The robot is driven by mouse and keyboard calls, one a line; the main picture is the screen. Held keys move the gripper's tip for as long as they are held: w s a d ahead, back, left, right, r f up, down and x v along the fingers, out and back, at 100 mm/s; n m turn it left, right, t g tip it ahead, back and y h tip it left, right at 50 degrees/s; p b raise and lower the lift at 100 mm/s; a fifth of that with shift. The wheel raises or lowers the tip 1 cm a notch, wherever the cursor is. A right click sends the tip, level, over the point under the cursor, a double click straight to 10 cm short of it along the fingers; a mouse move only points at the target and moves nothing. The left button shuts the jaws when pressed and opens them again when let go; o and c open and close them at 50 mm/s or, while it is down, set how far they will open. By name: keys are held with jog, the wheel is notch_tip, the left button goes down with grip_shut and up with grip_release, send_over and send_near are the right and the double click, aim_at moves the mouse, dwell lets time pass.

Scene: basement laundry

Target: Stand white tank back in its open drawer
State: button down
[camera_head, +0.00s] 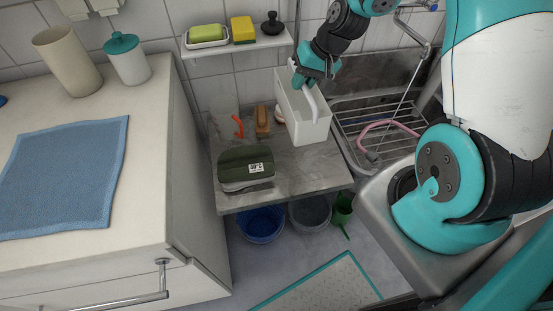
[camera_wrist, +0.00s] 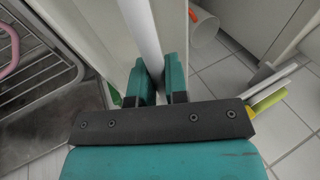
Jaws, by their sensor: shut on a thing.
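The white tank (camera_head: 309,128) is a tall, narrow, open-topped box over the right part of a grey stone shelf. I cannot tell whether its base touches the shelf. My gripper (camera_head: 301,84) reaches down to its top and is shut on its white handle bar. In the wrist view my gripper (camera_wrist: 160,82) has its teal fingers either side of the white tank's bar (camera_wrist: 141,34). The tank's far side and base are partly hidden. I cannot make out an open drawer for it in either view.
The grey shelf (camera_head: 298,168) also holds a dark green box (camera_head: 245,170), a brown brush (camera_head: 262,121) and an orange item (camera_head: 238,127). A sink with a wire rack (camera_head: 385,130) is right. A wall shelf (camera_head: 235,45) holds sponges. A white counter (camera_head: 150,150) is left; buckets (camera_head: 261,223) stand below.

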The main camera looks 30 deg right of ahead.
notch_tip(320, 180, down, 20)
dwell(0.4)
jog(key=shift+d, duration=0.1)
jog(key=c, duration=1.6)
grip_release()
jog(key=shift+f, duration=0.1)
jog(key=o, duration=0.5)
